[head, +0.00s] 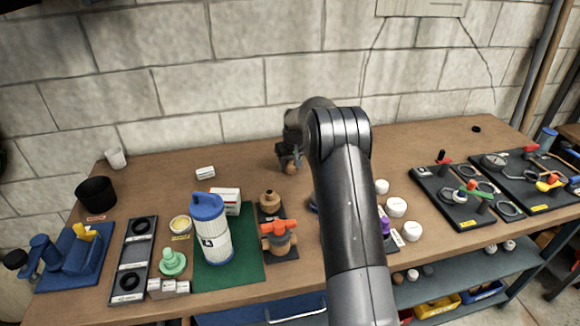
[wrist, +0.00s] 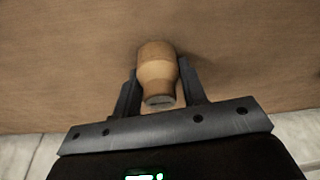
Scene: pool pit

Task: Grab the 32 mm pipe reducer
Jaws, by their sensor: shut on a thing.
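A tan, stepped fitting (wrist: 157,72), wide at one end and narrower at the other, sits between the two dark fingers of my gripper (wrist: 160,80) in the wrist view; it looks like the pipe reducer. My gripper is shut on it. In the head view my gripper (head: 290,158) is at the back of the workbench near the wall, with the tan fitting (head: 291,169) just below it. The fitting is at or close above the wooden top; I cannot tell if it touches. No size mark is readable. My arm hides part of the bench.
The wooden bench (head: 240,165) is clear around my gripper. To the front left stand a tan fitting (head: 269,200), an orange-handled valve (head: 279,237) and a blue-topped white canister (head: 212,230). White caps (head: 397,207) lie right of my arm. Black boards (head: 452,197) fill the right.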

